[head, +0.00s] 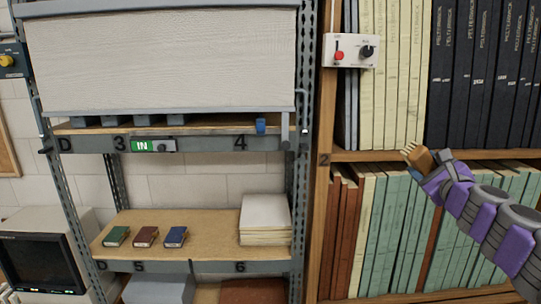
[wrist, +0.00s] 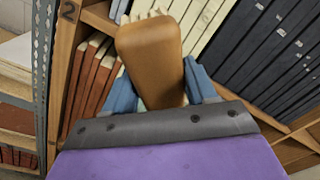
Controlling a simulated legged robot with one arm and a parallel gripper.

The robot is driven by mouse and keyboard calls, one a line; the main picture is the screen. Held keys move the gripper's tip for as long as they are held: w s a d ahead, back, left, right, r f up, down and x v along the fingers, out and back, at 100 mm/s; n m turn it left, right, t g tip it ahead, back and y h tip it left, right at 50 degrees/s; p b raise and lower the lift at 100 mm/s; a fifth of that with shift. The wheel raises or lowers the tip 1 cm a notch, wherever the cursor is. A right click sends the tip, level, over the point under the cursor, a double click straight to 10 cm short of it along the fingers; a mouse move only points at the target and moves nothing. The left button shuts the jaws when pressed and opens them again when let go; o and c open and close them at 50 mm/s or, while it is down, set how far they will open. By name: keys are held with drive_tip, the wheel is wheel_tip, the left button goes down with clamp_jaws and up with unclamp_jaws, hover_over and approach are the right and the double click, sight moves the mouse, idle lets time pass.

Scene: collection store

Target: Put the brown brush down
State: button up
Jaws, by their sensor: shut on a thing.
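The brown brush (head: 417,156) has a brown wooden body with pale bristles at its far end. In the head view it is held in the air in front of the wooden bookcase at the right. My gripper (head: 428,170) is shut on it. In the wrist view the brush (wrist: 152,62) stands up between the two blue fingers of my gripper (wrist: 158,92), and it hides part of the books behind. The bristles show only as a pale edge at its top.
A metal rack holds a lower shelf (head: 175,257) with three small books (head: 146,237) and a pale paper stack (head: 265,218). Its board has free room around the books. A pale blind (head: 165,60) covers the rack's upper part. Bookcase rows are packed. A monitor (head: 42,262) stands lower left.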

drive_tip(key=w+a+f+n+g+y+b, duration=0.1)
drive_tip(key=a+f+n+y+b, duration=0.35)
drive_tip(key=f, duration=1.05)
drive_tip(key=w+a+f+n+g+y+b, duration=0.15)
drive_tip(key=a+f+y+b, duration=0.4)
drive_tip(key=f, duration=0.95)
drive_tip(key=a+f+n+g+y+b, duration=0.2)
drive_tip(key=a+f+b, duration=0.45)
drive_tip(key=f, duration=0.85)
drive_tip(key=s+a+f+n+g+y+b, duration=0.1)
drive_tip(key=s+a+f+b, duration=0.1)
drive_tip(key=f, duration=0.6)
drive_tip(key=s+a+f+n+g+y+b, duration=0.1)
drive_tip(key=s+a+f+g+b, duration=0.1)
drive_tip(key=a+f+b, duration=0.3)
wheel_tip(320, 180, down, 4)
drive_tip(key=shift+s+n+y+b, duration=0.4)
drive_tip(key=shift+s+b, duration=0.05)
drive_tip(key=shift+b, duration=0.25)
drive_tip(key=shift+a, duration=0.1)
